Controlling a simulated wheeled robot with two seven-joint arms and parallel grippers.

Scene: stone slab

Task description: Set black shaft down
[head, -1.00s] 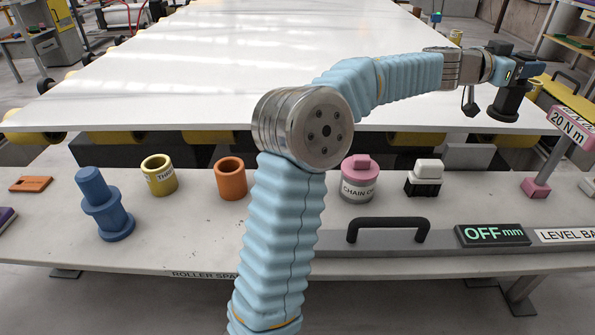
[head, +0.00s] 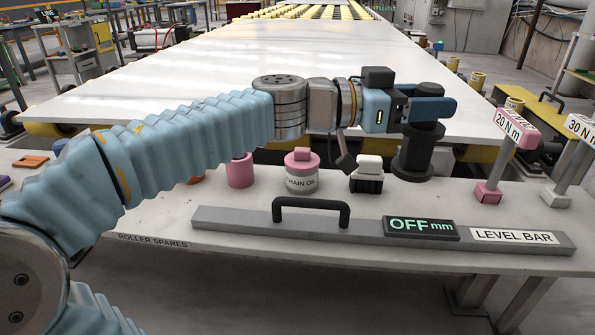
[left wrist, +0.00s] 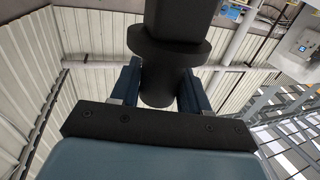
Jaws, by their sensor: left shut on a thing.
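The black shaft (head: 412,160) is an upright, stepped black cylinder with a wide lower flange. In the head view its lower end is at the bench top, right of the black-and-white block; whether it bears on the bench is hard to tell. My left gripper (head: 428,108) is shut on its upper part from the left. In the left wrist view the shaft (left wrist: 160,85) sits between the two blue fingers (left wrist: 158,92), with a wide collar beyond. My right gripper is not in view.
The bench (head: 180,225) holds a pink cylinder (head: 240,171), chain oil jar (head: 301,175), black-and-white block (head: 367,173) and level bar (head: 372,232) with a handle. A pink 20 N m stand (head: 488,193) is to the right. Bare bench lies between shaft and stand.

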